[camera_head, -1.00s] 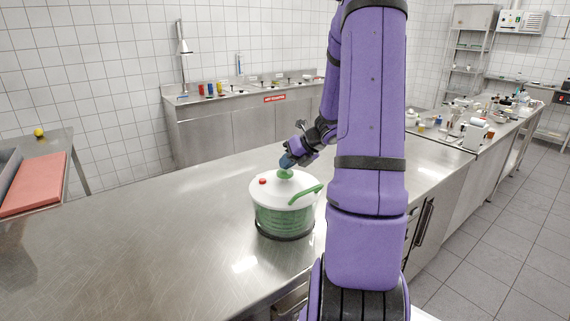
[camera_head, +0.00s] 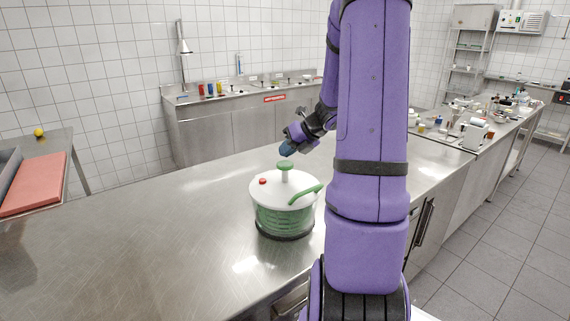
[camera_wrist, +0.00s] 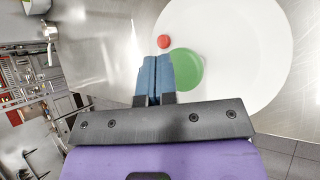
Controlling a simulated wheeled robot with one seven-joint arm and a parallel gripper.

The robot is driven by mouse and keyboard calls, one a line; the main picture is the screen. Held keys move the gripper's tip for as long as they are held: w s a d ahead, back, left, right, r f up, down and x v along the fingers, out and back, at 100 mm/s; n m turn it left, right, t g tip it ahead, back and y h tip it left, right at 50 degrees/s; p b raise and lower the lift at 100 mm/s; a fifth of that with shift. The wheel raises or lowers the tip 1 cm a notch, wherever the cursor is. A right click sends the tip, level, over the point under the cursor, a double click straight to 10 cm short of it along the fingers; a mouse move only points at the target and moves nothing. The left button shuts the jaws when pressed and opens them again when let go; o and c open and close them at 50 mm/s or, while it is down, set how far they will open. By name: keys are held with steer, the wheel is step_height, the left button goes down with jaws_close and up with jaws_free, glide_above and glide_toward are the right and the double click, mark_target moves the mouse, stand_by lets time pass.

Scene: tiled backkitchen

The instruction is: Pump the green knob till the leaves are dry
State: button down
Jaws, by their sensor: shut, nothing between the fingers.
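The salad spinner (camera_head: 284,216) stands upright on the steel counter, with a white lid (camera_head: 264,194), a clear bowl and a green basket inside. The green knob (camera_head: 285,165) is up on its white stem above the middle of the lid. My gripper (camera_head: 287,150) is above the knob, apart from it, its blue fingers shut and empty. In the wrist view the shut fingers (camera_wrist: 155,76) overlap the left side of the round green knob (camera_wrist: 187,69). The leaves cannot be made out through the bowl.
A red button (camera_head: 262,181) and a green handle (camera_head: 306,194) are on the lid. The steel counter (camera_head: 150,235) is clear to the left. A red board (camera_head: 35,184) lies at the far left. A sink counter (camera_head: 240,125) stands behind.

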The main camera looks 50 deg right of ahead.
mark_target(286, 162)
steer(key=shift+r, duration=0.1)
steer(key=shift+r, duration=2.4)
steer(key=shift+a, duration=0.1)
steer(key=s+a+r+n+g, duration=0.2)
steer(key=a+r+n, duration=0.2)
steer(key=a+n, duration=0.55)
steer(key=s+a+r+n+g, duration=0.2)
steer(key=a+r+n, duration=0.2)
steer(key=a+n, duration=0.6)
steer(key=s+a+r+n+h, duration=0.2)
steer(key=s+a+n, duration=0.9)
steer(key=n, duration=1)
steer(key=s+h, duration=0.1)
steer(key=s, duration=0.2)
steer(key=shift+s+a+r+t, duration=0.15)
steer(key=shift+s+a+t, duration=0.15)
steer(key=shift+a, duration=0.1)
